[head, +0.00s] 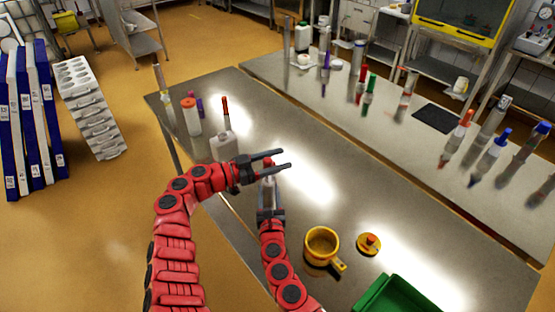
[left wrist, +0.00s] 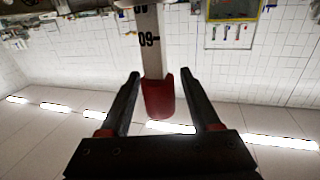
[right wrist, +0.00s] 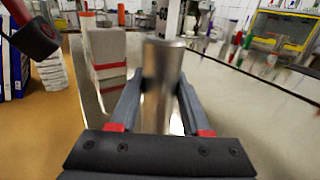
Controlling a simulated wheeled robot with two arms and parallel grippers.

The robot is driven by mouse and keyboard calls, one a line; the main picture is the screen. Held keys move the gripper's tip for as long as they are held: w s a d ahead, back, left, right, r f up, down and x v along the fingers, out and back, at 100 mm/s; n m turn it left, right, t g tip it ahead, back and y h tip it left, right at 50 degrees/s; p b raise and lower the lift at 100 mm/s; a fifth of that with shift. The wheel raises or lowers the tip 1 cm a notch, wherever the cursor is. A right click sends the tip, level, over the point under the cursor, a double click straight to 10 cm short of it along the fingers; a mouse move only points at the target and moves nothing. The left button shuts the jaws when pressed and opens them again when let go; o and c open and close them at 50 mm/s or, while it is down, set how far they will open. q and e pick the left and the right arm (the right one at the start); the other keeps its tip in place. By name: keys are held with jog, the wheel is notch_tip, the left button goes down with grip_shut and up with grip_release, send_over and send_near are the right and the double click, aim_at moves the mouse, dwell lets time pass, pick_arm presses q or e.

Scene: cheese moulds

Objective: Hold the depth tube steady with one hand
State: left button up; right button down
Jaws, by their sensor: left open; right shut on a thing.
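What I take to be the depth tube (head: 268,182) stands roughly upright in my right gripper (head: 270,213). The right wrist view shows its grey metal cylinder (right wrist: 163,85) between the closed fingers, with a pale stem above. In the left wrist view, which is upside down, a white stem marked 09 (left wrist: 149,45) ends in a red cap (left wrist: 159,98). My left gripper (head: 287,159) is open at the tube's upper end. The red cap appears between its fingers without being clamped; the exact depth is unclear. The tube's lower end is hidden.
A yellow cup (head: 321,247), a small yellow disc with a red knob (head: 369,244) and a green tray (head: 400,296) are at the near right. A white block (head: 223,147) with a red-topped rod stands left. The table middle is clear.

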pick_arm(q)
jog(key=v, duration=1.2)
dwell(0.6)
pick_arm(e)
jog(key=shift+c, duration=1.4)
grip_release()
